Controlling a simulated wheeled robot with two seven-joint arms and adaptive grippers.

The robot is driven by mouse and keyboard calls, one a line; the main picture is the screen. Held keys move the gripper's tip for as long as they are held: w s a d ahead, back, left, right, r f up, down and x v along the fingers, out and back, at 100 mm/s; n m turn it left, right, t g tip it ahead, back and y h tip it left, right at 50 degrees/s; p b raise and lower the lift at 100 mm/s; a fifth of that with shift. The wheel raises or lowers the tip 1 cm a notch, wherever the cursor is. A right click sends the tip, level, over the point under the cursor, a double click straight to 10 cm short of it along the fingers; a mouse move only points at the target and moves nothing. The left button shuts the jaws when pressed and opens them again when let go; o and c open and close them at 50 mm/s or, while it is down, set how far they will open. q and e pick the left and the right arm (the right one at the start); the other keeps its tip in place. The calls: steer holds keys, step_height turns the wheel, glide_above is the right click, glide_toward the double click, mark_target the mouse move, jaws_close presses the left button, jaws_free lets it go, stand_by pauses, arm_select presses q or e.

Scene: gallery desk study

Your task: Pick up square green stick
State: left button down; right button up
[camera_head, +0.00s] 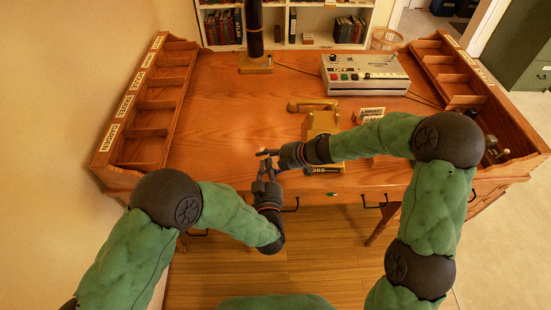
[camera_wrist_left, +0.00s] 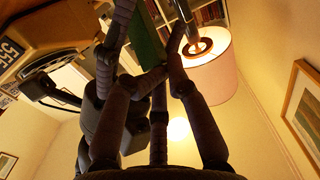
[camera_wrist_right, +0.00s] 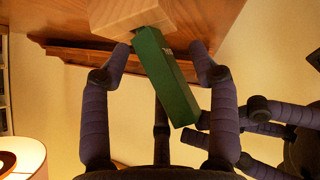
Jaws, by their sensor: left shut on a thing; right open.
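The square green stick (camera_wrist_right: 165,75) is a long four-sided bar with faint lettering on one side. In the right wrist view it slants between the spread fingers of my right gripper (camera_wrist_right: 168,70), which is open around it. A pale wooden block (camera_wrist_right: 125,16) shows at its upper end; I cannot tell if they are joined. My left gripper (camera_wrist_right: 203,120) is shut on the stick near its lower end. Part of the green stick also shows in the left wrist view (camera_wrist_left: 146,42). In the head view my left gripper (camera_head: 267,166) and right gripper (camera_head: 272,158) meet above the desk's front edge, mostly hiding the stick.
The wooden desk (camera_head: 220,110) has compartment racks at left (camera_head: 155,105) and right (camera_head: 450,72). A yellow telephone (camera_head: 320,122) stands close to my right gripper. A grey button console (camera_head: 365,75) and the lamp base (camera_head: 256,66) are farther back. The left-centre desktop is clear.

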arm_select(q)
steer(key=shift+s+a+f+g, duration=0.1)
steer(key=shift+s+f+g, duration=0.05)
steer(key=shift+f, duration=0.3)
steer(key=shift+s+f+g, duration=0.15)
steer(key=shift+f, duration=0.3)
arm_select(e)
steer(key=shift+f, duration=0.1)
steer(key=c, duration=1.2)
arm_select(q)
steer(key=shift+r, duration=0.1)
arm_select(e)
steer(key=shift+o, duration=0.2)
steer(key=shift+w, duration=0.1)
steer(key=shift+c, duration=0.2)
arm_select(q)
steer(key=shift+w+r, duration=0.25)
steer(key=shift+r, duration=0.35)
arm_select(e)
steer(key=shift+f, duration=0.15)
jaws_close()
arm_select(q)
steer(key=shift+s+r, duration=0.1)
steer(key=shift+r, duration=0.05)
arm_select(e)
steer(key=shift+a, duration=0.1)
